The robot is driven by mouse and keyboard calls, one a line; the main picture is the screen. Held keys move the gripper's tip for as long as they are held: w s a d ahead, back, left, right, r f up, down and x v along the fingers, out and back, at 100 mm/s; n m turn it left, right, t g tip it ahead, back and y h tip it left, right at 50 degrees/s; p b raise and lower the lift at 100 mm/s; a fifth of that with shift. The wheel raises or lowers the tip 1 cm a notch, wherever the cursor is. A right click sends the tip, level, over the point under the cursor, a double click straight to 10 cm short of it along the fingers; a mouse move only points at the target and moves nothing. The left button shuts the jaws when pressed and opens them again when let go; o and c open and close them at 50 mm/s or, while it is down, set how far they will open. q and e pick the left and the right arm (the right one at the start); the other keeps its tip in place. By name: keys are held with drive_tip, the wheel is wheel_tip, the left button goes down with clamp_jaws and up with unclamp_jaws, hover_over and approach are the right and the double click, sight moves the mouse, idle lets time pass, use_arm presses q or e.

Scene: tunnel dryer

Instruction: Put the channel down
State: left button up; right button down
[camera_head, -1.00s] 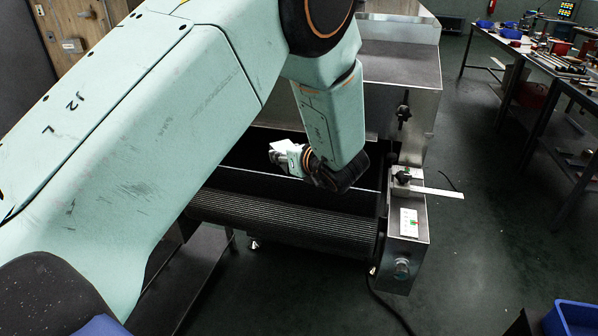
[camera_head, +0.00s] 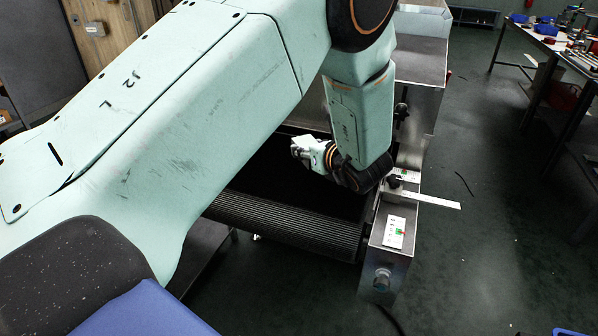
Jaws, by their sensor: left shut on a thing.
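My left gripper (camera_head: 303,150) shows past the wrist, over the dark opening of the tunnel dryer (camera_head: 388,243), pointing left in the picture. It is small here and shut on the channel. I cannot make out the channel's outline clearly. A small pale piece shows at the fingers, and I cannot tell whether it is channel or finger. A dark ribbed roller or belt end (camera_head: 290,223) lies below and in front of the gripper. The gripper appears apart from it. My right gripper is not in view.
A pale flat strip (camera_head: 435,201) sticks out to the right from the dryer's side, beside a black knob. A workbench with tools and blue bins (camera_head: 520,18) stands at the far right. The floor between is mostly clear, with a cable on it.

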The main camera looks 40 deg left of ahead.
use_arm(q)
hover_over(308, 185)
wheel_tip(308, 185, down, 4)
drive_tip(key=shift+w+f+b, duration=0.15)
drive_tip(key=shift+f+b, duration=0.05)
drive_tip(key=shift+b, duration=0.1)
drive_tip(key=shift+a+f, duration=0.2)
drive_tip(key=shift+s+f, duration=0.2)
drive_tip(key=shift+f, duration=0.1)
drive_tip(key=shift+d+f+b, duration=0.25)
drive_tip(key=shift+f+b, duration=0.15)
drive_tip(key=shift+f, duration=0.7)
drive_tip(key=shift+w+f, duration=0.1)
drive_tip(key=shift+f, duration=0.15)
drive_tip(key=shift+w+a+f, duration=0.1)
drive_tip(key=shift+a, duration=0.05)
drive_tip(key=shift+s, duration=0.2)
drive_tip(key=o, duration=1.2)
drive_tip(key=shift+w+f, duration=0.15)
drive_tip(key=shift+o, duration=0.2)
